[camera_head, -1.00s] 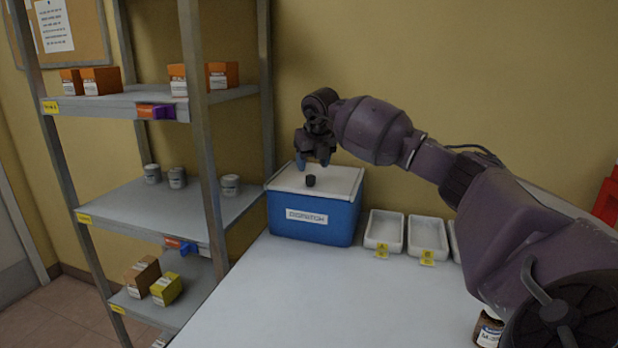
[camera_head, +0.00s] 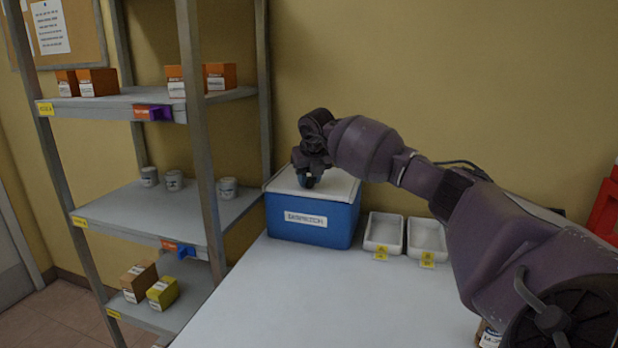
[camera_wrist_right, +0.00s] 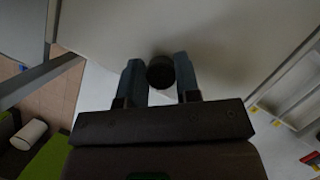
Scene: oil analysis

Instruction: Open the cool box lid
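The cool box (camera_head: 312,219) is a blue box with a white label on its front, standing at the back left of the table. Its white lid (camera_head: 343,188) is shut on it. A small black round knob (camera_wrist_right: 160,72) sits on the lid. My right gripper (camera_head: 310,180) is low over the lid at the knob. In the right wrist view its two blue-grey fingers (camera_wrist_right: 158,75) stand on either side of the knob, very near it; I see no firm grip. My left gripper is not in view.
Two white trays (camera_head: 384,231) with yellow tags stand right of the box. A metal shelf rack (camera_head: 200,150) with boxes and tins is close on the left. A labelled jar (camera_head: 489,337) is partly behind my right arm. The table's middle (camera_head: 330,290) is clear.

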